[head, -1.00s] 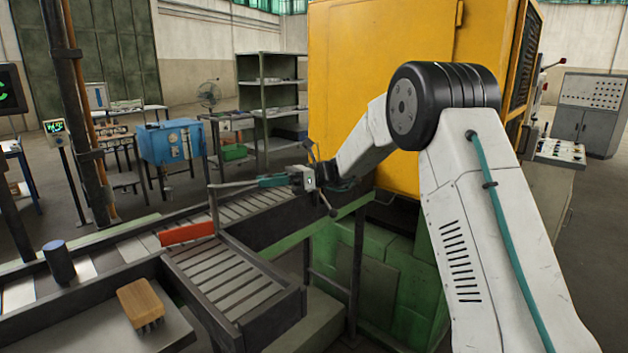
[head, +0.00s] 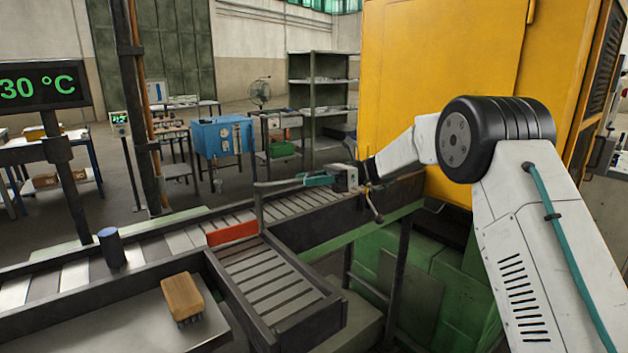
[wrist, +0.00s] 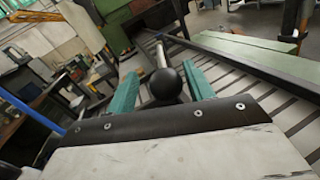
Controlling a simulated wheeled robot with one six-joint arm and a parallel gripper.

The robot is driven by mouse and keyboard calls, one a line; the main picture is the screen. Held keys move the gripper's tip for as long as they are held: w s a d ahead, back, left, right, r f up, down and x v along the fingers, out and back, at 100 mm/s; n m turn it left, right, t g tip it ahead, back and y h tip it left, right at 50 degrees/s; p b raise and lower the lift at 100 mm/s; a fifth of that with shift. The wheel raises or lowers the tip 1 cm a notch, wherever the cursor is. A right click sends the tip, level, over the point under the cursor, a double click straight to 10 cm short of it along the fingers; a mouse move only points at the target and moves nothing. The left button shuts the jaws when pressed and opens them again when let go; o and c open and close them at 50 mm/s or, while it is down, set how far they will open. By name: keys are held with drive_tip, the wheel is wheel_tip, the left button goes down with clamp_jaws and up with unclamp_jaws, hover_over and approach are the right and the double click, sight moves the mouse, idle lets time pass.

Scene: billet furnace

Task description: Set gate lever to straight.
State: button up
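The gate lever (head: 272,185) is a grey rod on an upright post beside the roller conveyor. It runs right toward my gripper, nearly level. Its black ball knob (wrist: 165,83) shows in the wrist view. My gripper (head: 314,180) has teal fingers pointing left along the rod. In the wrist view my gripper (wrist: 163,88) is open, one finger on each side of the knob, with gaps visible. The red gate plate (head: 232,233) stands along the mouth of the side branch (head: 275,285). The knob is hidden in the head view.
The main roller conveyor (head: 185,240) runs from left toward the yellow furnace (head: 440,80). A dark cylinder (head: 112,247) stands on its near side. A wooden brush (head: 182,297) lies on the front table. Another rod with a dark ball (head: 378,217) hangs near my gripper. A display (head: 40,86) reads 30 °C.

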drive_tip(key=shift+d, duration=0.25)
drive_tip(key=v, duration=0.7)
drive_tip(key=shift+d, duration=0.3)
drive_tip(key=shift+w, duration=0.2)
